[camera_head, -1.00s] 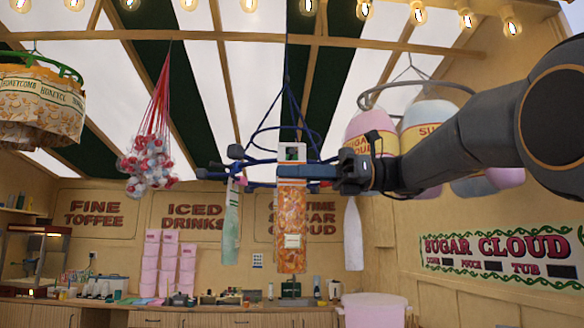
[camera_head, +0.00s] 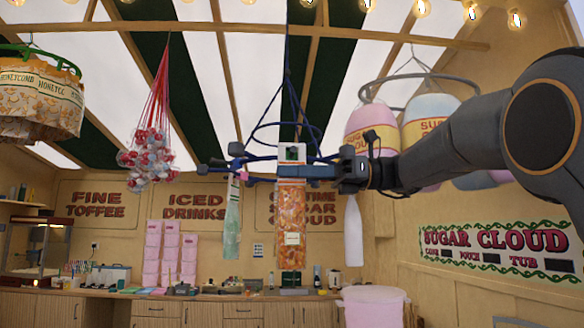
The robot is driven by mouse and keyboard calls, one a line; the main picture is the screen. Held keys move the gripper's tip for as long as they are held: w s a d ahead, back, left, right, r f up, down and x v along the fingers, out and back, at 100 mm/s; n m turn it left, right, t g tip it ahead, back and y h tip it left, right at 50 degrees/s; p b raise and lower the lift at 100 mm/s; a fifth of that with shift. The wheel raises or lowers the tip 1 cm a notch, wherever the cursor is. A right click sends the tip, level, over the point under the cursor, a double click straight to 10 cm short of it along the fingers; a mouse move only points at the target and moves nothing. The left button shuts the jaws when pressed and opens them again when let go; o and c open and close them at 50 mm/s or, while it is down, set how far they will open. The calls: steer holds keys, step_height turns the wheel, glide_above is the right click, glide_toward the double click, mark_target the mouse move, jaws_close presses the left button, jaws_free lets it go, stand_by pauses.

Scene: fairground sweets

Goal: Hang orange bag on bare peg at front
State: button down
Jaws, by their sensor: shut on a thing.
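A tall orange bag (camera_head: 291,222) with a white header card hangs upright at the front of a blue hanging rack (camera_head: 262,158). The header (camera_head: 292,155) has a dark hole and overlaps the rack's front; whether a peg passes through the hole I cannot tell. My gripper (camera_head: 346,170) comes in from the right and is shut at the header's right edge. A pale green bag (camera_head: 232,217) hangs on the rack at left, and a white bag (camera_head: 353,230) hangs behind my gripper at right. The bare front peg is not clearly visible, likely hidden by the header.
A net of red and white balls (camera_head: 150,150) hangs at left, beside a honeycomb bag ring (camera_head: 40,100). Sugar cloud tubs (camera_head: 373,130) hang at right, close behind my arm. A counter (camera_head: 200,297) with pink boxes runs along the back. Space below the orange bag is open.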

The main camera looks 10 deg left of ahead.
steer(key=shift+w+f, duration=0.1)
steer(key=shift+f, duration=0.25)
stand_by(0.7)
steer(key=c, duration=0.9)
jaws_free()
steer(key=shift+d, duration=0.1)
steer(key=shift+p+v, duration=0.8)
steer(key=shift+v, duration=0.35)
steer(key=v, duration=0.7)
steer(key=shift+d, duration=0.25)
